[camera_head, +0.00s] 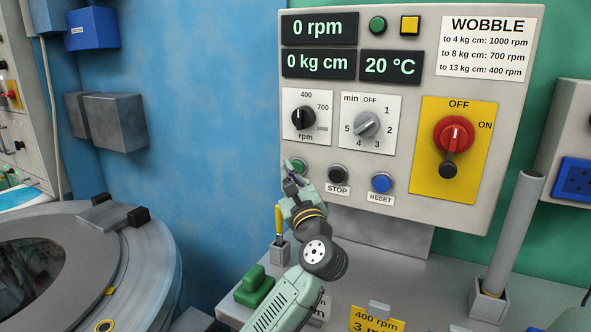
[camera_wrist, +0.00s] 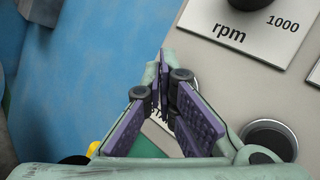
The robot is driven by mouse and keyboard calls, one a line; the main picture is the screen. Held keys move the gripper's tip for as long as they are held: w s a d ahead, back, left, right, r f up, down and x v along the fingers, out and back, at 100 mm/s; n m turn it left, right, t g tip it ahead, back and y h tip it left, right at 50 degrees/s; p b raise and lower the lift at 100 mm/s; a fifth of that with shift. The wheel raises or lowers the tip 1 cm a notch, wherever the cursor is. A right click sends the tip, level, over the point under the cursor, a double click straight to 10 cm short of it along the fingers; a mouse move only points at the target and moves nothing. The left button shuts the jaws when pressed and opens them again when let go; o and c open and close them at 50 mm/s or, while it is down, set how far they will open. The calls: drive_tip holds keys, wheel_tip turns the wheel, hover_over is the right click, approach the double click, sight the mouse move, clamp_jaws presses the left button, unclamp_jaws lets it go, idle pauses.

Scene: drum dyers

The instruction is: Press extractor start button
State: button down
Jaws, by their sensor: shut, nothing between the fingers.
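The extractor's control panel (camera_head: 405,190) fills the upper middle of the head view. Its green start button (camera_head: 298,166) is at the lower left of the panel, partly hidden by my gripper. My gripper (camera_head: 291,179) is shut and empty, with its fingertips right at the button. I cannot tell whether they touch it. In the wrist view the closed fingertips of my gripper (camera_wrist: 164,72) lie in front of the panel, below the rpm dial plate (camera_wrist: 255,35). They hide most of the button, and a partly covered label shows behind them.
The black stop button (camera_head: 338,174) and blue reset button (camera_head: 381,182) sit right of my gripper. The rpm display (camera_head: 319,28) reads 0. A yellow-backed red OFF/ON switch (camera_head: 454,134) is farther right. A drum (camera_head: 150,270) stands at lower left. A grey upright tube (camera_head: 512,230) stands at right.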

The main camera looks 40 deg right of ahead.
drive_tip(key=shift+a, duration=0.1)
drive_tip(key=shift+s+a, duration=0.35)
drive_tip(key=shift+a, duration=0.4)
drive_tip(key=shift+s+a, duration=0.3)
drive_tip(key=shift+a, duration=0.5)
drive_tip(key=shift+s+a, duration=0.35)
drive_tip(key=shift+a, duration=0.4)
